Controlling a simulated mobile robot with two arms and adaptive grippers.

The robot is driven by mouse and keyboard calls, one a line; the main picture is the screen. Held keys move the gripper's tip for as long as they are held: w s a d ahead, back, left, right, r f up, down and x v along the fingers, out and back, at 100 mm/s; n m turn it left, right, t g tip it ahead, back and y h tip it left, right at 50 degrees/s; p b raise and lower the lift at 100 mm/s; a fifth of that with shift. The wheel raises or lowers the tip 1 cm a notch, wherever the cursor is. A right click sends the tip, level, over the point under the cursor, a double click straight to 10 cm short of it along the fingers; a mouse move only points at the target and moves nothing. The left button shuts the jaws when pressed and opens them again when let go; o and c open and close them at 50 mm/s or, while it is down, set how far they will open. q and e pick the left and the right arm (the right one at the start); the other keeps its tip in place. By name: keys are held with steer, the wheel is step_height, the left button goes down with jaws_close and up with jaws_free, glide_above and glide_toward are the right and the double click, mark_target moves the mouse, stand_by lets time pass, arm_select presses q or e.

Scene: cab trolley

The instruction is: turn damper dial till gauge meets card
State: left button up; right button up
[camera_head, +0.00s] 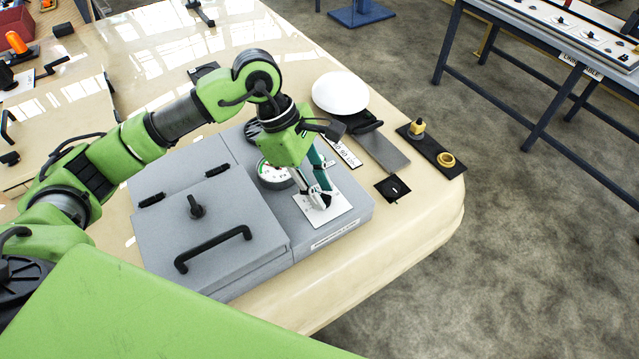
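My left gripper (318,198) points down over a white plate (338,214) on top of a grey box (360,205). Its fingertips are at the plate, where a dial would be hidden by the fingers; I cannot tell whether they are closed on anything. A round gauge (272,175) with a white face and green marking sits on the box just left of the gripper, partly covered by it; its needle is too small to read. A white card (346,152) with small dark marks lies behind the box, partly hidden by the gripper. My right gripper is not in view.
The grey box has a lid with a black handle (213,250) and a black knob (195,206). A white dome (340,93), a grey strip (382,152) and a black tray (432,152) with brass parts lie behind. A blue-legged bench (540,65) stands at the far right.

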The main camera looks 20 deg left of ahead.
arm_select(q)
steer(key=shift+f, duration=0.2)
jaws_close()
steer(key=shift+f+n+b, duration=0.25)
steer(key=shift+n+b, duration=0.35)
steer(key=shift+b, duration=0.65)
steer(key=shift+r+n+t+b, duration=0.25)
steer(key=shift+n+t+b, duration=0.15)
steer(key=shift+n+b, duration=0.25)
jaws_free()
steer(key=shift+r, duration=0.15)
